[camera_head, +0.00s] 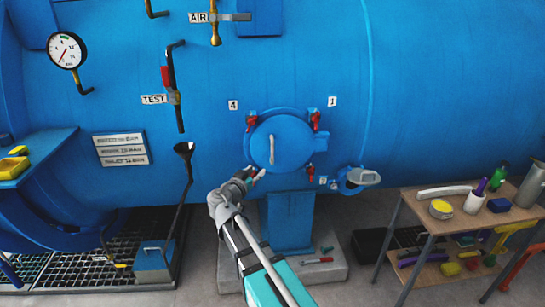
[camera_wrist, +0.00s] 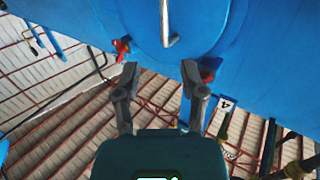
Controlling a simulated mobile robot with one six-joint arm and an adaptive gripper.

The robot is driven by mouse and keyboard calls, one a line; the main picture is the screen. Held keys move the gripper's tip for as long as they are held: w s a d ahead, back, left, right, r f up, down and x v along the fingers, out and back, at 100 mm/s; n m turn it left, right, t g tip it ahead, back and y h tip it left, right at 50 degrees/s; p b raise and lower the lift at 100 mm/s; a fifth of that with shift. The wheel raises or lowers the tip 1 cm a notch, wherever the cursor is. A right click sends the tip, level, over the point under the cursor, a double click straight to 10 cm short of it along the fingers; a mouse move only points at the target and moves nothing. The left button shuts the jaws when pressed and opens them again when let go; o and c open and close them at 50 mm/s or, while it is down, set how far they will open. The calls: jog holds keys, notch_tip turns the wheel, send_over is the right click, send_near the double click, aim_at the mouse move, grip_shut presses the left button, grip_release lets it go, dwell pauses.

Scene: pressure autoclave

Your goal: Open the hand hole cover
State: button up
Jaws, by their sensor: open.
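The round blue hand hole cover (camera_head: 290,140) is on the blue vessel wall and looks closed, with a pale bar handle (camera_head: 272,150) in its middle. Red clamps show at its upper left (camera_head: 251,121), upper right (camera_head: 315,120) and lower right (camera_head: 310,172). My gripper (camera_head: 256,175) is at the cover's lower left and hides that part of the rim. In the wrist view, my gripper (camera_wrist: 160,69) is open and empty, with the handle (camera_wrist: 165,24) beyond its fingers. A red clamp (camera_wrist: 208,70) is partly behind the right finger, near label 4 (camera_wrist: 225,103).
A table (camera_head: 422,222) with a cup, bottle and tools stands at the right. A blue pedestal (camera_head: 290,220) is below the cover. A grey-lidded fitting (camera_head: 362,177) sticks out at its lower right.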

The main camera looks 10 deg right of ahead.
aim_at(272, 152)
jog(key=shift+w+a+r, duration=0.15)
jog(key=shift+a, duration=0.1)
jog(key=shift+w+d, duration=0.1)
jog(key=shift+d, duration=0.05)
jog(key=x, duration=1.3)
jog(key=shift+w+r, duration=0.1)
jog(key=shift+w, duration=0.2)
grip_shut()
